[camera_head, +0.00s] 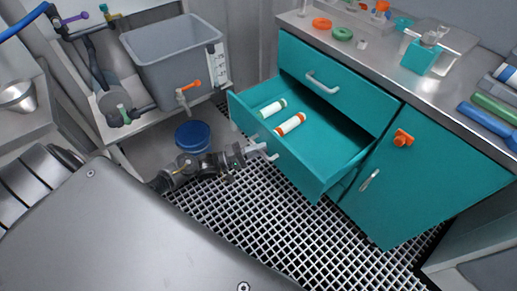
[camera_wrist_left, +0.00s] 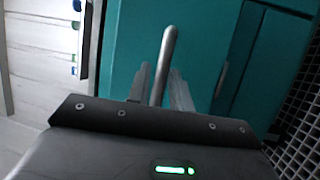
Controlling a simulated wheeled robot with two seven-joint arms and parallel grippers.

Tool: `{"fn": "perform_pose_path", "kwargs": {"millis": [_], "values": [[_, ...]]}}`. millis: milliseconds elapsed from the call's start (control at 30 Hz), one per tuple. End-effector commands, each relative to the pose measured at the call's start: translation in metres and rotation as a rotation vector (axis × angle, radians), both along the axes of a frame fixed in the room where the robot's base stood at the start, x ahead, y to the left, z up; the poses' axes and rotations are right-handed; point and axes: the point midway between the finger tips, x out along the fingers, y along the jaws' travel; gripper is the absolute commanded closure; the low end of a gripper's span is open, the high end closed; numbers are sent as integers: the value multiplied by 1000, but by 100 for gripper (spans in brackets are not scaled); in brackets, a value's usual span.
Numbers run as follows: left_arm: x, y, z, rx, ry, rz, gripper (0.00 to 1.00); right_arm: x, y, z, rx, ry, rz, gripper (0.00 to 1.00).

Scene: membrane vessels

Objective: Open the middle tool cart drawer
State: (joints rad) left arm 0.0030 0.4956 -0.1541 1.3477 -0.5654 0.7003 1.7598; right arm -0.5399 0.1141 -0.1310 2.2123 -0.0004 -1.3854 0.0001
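The teal middle drawer (camera_head: 340,152) of the tool cart stands pulled out, with two white bottles inside, one with a green cap (camera_head: 272,109) and one with an orange cap (camera_head: 290,124). Its pale bar handle (camera_head: 286,172) is on the drawer front, partly hidden by my gripper. My left gripper (camera_head: 264,152) reaches in from the left at that handle. In the left wrist view the handle (camera_wrist_left: 166,50) runs between the two fingers (camera_wrist_left: 163,88), which sit close on both sides of it. My right gripper is not in view.
The top drawer (camera_head: 345,95) is closed, and a cupboard door (camera_head: 420,185) with an orange knob (camera_head: 403,138) is at right. A grey tank (camera_head: 170,60) stands at left above a blue round lid (camera_head: 193,135). Grated floor (camera_head: 290,240) lies open before the cart.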

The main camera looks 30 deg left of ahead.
Motion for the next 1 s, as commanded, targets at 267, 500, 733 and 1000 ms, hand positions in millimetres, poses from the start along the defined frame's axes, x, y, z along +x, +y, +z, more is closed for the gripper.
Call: {"fn": "perform_pose_path", "kwargs": {"millis": [267, 500, 733, 1000], "values": [[-1, 2, 0, 1, 0, 1, 79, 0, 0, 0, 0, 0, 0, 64], [-26, 27, -8, 3, 4, 2, 79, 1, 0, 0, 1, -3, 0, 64], [-58, 58, -16, 3, 3, 1, 79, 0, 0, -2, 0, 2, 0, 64], [-75, 75, -20, 1, 1, 0, 79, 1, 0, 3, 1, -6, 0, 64]]}}
